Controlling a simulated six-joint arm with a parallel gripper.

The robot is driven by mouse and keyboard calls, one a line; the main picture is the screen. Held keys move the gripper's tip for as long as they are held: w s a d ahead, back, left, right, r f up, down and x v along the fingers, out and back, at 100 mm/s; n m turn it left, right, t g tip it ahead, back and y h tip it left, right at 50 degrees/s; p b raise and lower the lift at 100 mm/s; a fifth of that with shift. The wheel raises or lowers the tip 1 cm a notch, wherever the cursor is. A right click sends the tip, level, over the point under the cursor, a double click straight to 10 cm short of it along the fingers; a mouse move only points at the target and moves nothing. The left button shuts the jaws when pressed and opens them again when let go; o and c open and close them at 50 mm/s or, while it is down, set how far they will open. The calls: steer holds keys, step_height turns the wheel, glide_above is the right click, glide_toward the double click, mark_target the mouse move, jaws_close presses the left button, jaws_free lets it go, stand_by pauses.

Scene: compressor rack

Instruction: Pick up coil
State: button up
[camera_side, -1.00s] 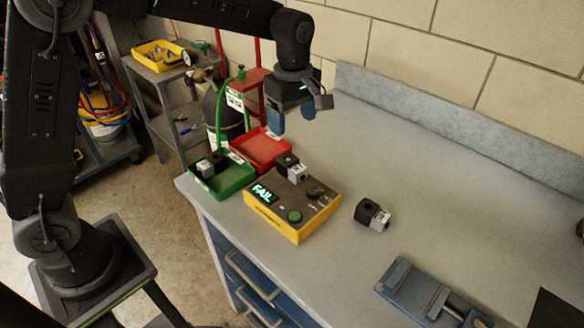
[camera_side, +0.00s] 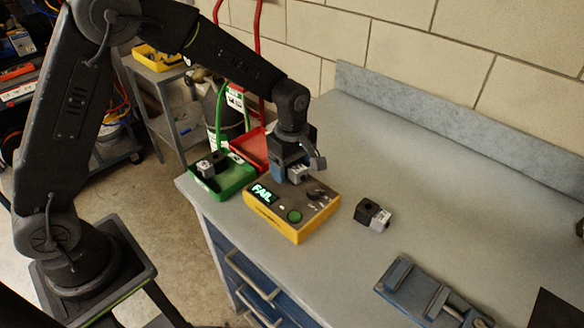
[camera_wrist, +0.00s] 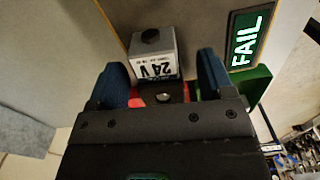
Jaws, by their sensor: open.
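A coil with a grey body, a black part and a white 24 V label sits on the yellow-sided tester (camera_side: 278,229), partly hidden by my gripper in the side view (camera_side: 297,174). My gripper (camera_side: 294,170) is open and low over the tester, pointing down at this coil. In the wrist view the coil (camera_wrist: 153,52) shows just beyond and between the blue fingers of my gripper (camera_wrist: 163,80), and I cannot tell if they touch it. The tester's display (camera_wrist: 250,38) reads FAIL. A second coil (camera_side: 373,214) lies on the bench right of the tester.
A green tray (camera_side: 236,184) holding another coil (camera_side: 210,165) stands left of the tester. A red tray (camera_side: 249,148) is behind it. A blue vise (camera_side: 415,290) lies at the front right. The bench (camera_side: 430,180) is clear toward the back right.

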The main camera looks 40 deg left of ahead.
steer(key=c, duration=1.2)
steer(key=shift+r, duration=0.55)
steer(key=r, duration=0.3)
steer(key=shift+a+r, duration=0.25)
steer(key=shift+a, duration=0.1)
steer(key=shift+s+a+r, duration=0.6)
steer(key=shift+a+r, duration=1.15)
steer(key=shift+r, duration=0.15)
steer(key=shift+s+a+r, duration=0.6)
steer(key=shift+a+r, duration=1.1)
steer(key=shift+r, duration=0.2)
steer(key=shift+s+a+r, duration=0.6)
steer(key=shift+a+r, duration=1.15)
steer(key=shift+r, duration=0.15)
